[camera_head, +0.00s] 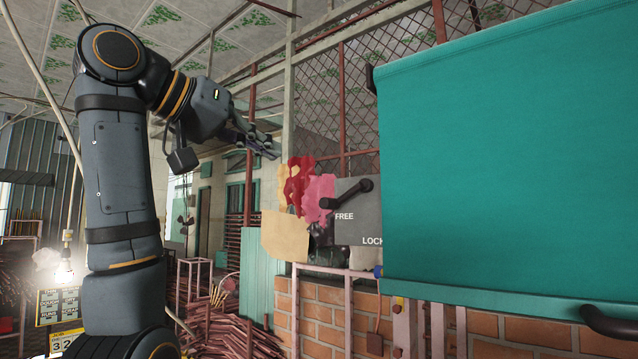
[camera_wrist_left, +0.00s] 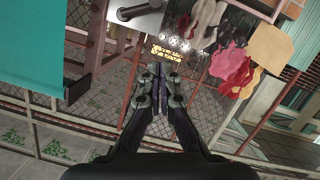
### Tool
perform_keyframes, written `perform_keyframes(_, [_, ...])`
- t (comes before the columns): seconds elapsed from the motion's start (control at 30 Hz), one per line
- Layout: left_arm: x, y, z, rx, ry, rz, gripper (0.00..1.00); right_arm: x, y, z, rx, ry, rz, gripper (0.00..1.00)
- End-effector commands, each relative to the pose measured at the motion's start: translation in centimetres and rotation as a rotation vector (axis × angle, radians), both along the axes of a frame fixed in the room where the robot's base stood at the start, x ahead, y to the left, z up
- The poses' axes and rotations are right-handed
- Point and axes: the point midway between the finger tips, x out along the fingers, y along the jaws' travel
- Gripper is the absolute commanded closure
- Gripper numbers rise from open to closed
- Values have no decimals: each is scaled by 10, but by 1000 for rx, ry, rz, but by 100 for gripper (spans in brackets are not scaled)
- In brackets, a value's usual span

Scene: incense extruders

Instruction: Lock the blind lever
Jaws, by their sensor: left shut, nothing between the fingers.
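The blind lever (camera_head: 346,194) is a black handle on a grey plate (camera_head: 358,222) marked FREE and LOCK. Its left end lies just above the FREE label, with the LOCK label lower right. The lever also shows at the top of the left wrist view (camera_wrist_left: 140,11). The teal blind (camera_head: 510,160) hangs unrolled to the right of the plate. My left gripper (camera_head: 272,152) is shut and empty, up and left of the lever and apart from it. In the left wrist view its fingertips (camera_wrist_left: 159,80) are together.
Red, pink and tan cloth-like pieces (camera_head: 318,196) hang left of the plate. A wire mesh (camera_head: 335,110) and posts stand behind. A brick wall (camera_head: 325,315) lies below. A dark curved piece (camera_head: 610,322) shows at the blind's lower right. Open air surrounds the left gripper.

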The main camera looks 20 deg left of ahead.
Motion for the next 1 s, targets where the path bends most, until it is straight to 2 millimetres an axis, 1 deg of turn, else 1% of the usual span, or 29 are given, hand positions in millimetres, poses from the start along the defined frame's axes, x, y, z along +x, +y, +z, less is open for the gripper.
perform_keyframes(0.03, [-5, 0, 4, 2, -6, -2, 100, 0, 0, 1, 0, 0, 0, 57])
perform_keyframes(0.13, [-8, 0, 5, 4, -7, -3, 100, 0, 0, 1, 0, 0, 0, 57])
perform_keyframes(0.37, [-7, -1, 4, 4, -7, -2, 100, 0, -2, 1, -2, 0, 1, 57])
perform_keyframes(0.47, [-1, -3, 4, 4, -6, -2, 100, 0, -3, 4, -3, 0, 1, 57])
perform_keyframes(0.57, [12, -9, 2, 4, -4, -3, 100, 0, -3, 11, -3, 0, 1, 57])
perform_keyframes(0.93, [82, -42, -14, 3, -4, -4, 100, 0, -3, 46, -3, 0, 1, 57])
perform_keyframes(0.97, [85, -43, -19, 4, -4, -4, 100, 0, -3, 47, -3, 0, 1, 57])
perform_keyframes(1.0, [83, -45, -29, 5, -6, -2, 100, 0, -2, 45, -3, 0, 1, 57])
